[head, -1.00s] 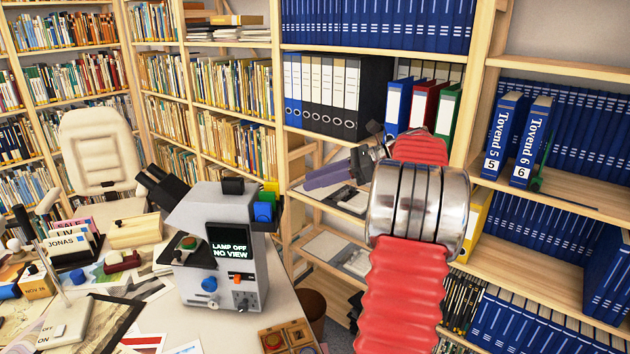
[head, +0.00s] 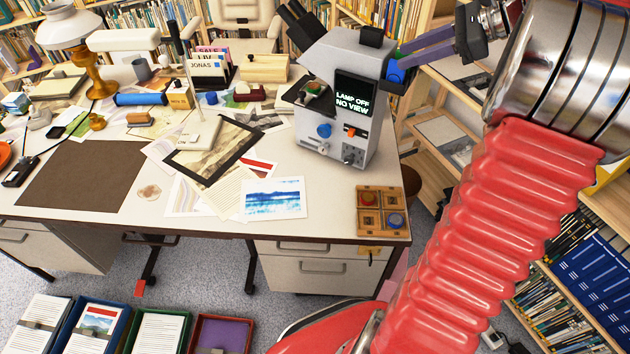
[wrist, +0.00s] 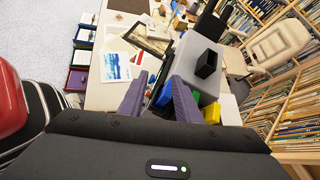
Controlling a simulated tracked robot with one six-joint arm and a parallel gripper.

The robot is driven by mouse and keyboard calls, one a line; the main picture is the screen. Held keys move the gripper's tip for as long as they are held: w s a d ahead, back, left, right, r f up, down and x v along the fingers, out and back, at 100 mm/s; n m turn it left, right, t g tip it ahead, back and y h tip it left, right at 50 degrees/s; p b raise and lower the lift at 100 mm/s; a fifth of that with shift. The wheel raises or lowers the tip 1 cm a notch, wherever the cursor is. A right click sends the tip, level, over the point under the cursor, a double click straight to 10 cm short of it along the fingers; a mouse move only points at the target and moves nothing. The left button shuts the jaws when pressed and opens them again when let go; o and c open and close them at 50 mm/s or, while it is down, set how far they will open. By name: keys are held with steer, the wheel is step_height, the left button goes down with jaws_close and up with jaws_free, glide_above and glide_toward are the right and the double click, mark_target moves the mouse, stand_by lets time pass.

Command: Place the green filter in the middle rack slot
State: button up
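A green block (head: 404,54) shows on the right side of the grey microscope (head: 345,75), beside a blue block (head: 396,71). I cannot tell whether these blocks sit in a rack.
Prints, papers and a lamp (head: 72,38) crowd the desk (head: 330,215). Shelves (head: 450,95) stand close on the right.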

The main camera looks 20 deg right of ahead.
steer(key=s+a+f+n+g+h, duration=0.15)
steer(key=a+n, duration=0.35)
steer(key=a, duration=0.5)
steer(key=s+a+f+n+g+h, duration=0.1)
steer(key=s+a+n+g+h, duration=0.2)
steer(key=a, duration=0.7)
steer(key=s+a+f+n+t+h, duration=0.1)
steer(key=s+a+f+n, duration=0.2)
steer(key=s+a+n, duration=0.3)
steer(key=s+a+f+n+t+h, duration=0.1)
steer(key=s+a+f+n, duration=0.3)
steer(key=s+n, duration=0.4)
steer(key=shift+a+f+n+h, duration=0.2)
steer(key=shift+a+n+h, duration=0.35)
steer(key=shift+a+n, duration=0.55)
steer(key=shift+o, duration=0.2)
steer(key=shift+s+d, duration=0.25)
